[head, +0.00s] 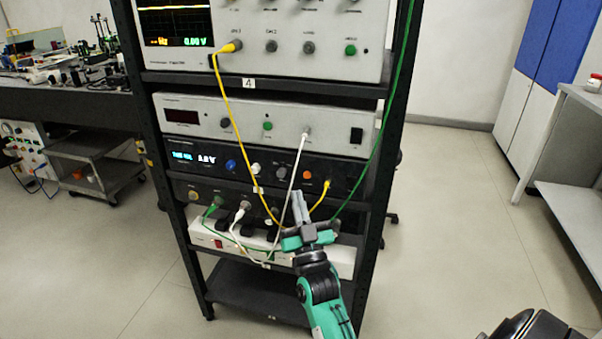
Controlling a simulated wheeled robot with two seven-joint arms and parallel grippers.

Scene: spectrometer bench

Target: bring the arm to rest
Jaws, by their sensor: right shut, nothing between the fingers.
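My right gripper (300,207) is in front of the lower part of the instrument rack (373,215). Its fingers are shut with nothing between them and point up toward the front of the dark lower instruments. The green and black right arm comes in from the bottom of the head view. The gripper overlaps the yellow and white cables in the picture; I cannot tell whether it touches them. My left gripper is not in view.
The rack holds an oscilloscope (260,62), a grey unit (200,112), a black unit with a blue display (205,158) and a white power strip (203,235). Yellow, white and green cables hang in front. A bench stands left, a grey table (570,205) right. The floor (450,230) between is clear.

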